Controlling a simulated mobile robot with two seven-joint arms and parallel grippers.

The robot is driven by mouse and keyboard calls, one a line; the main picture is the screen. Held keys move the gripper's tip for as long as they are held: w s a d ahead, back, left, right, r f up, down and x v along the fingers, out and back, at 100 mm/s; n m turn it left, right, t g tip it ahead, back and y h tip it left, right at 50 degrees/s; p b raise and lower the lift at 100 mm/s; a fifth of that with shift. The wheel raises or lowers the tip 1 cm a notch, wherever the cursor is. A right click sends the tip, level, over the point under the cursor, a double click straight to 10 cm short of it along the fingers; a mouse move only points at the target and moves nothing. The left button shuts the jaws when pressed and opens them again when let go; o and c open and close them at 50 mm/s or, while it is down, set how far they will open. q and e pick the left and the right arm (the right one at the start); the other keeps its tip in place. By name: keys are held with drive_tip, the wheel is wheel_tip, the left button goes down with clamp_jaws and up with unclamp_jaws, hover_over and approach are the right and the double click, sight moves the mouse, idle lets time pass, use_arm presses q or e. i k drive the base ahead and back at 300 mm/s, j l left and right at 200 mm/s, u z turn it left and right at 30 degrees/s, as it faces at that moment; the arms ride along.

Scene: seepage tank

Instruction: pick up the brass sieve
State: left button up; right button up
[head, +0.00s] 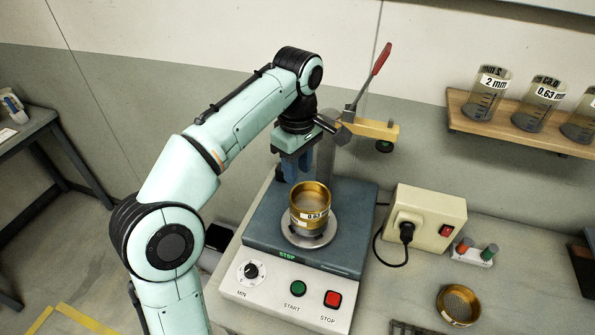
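A brass sieve (310,200) with a white label reading 0.63 sits upright on the round plate of the shaker (262,232). A second brass sieve (458,305) stands on the bench at the lower right. My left gripper (307,172) points down just above and behind the rim of the sieve on the shaker, in front of the shaker's post. Its blue fingers are apart, with nothing seen between them. The fingertips' exact distance from the rim is hard to tell. My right gripper is not in view.
The shaker has a red-handled lever (374,68) and a yellow arm (370,129) close to my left gripper. A cream power box (424,217) with a plug and cord stands to the right. A wooden shelf (517,132) holds labelled beakers.

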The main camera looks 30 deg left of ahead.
sight(456, 304)
drive_tip(key=k+l, duration=0.2)
drive_tip(key=k, duration=0.3)
drive_tip(key=k+l, duration=0.15)
drive_tip(key=k, duration=0.35)
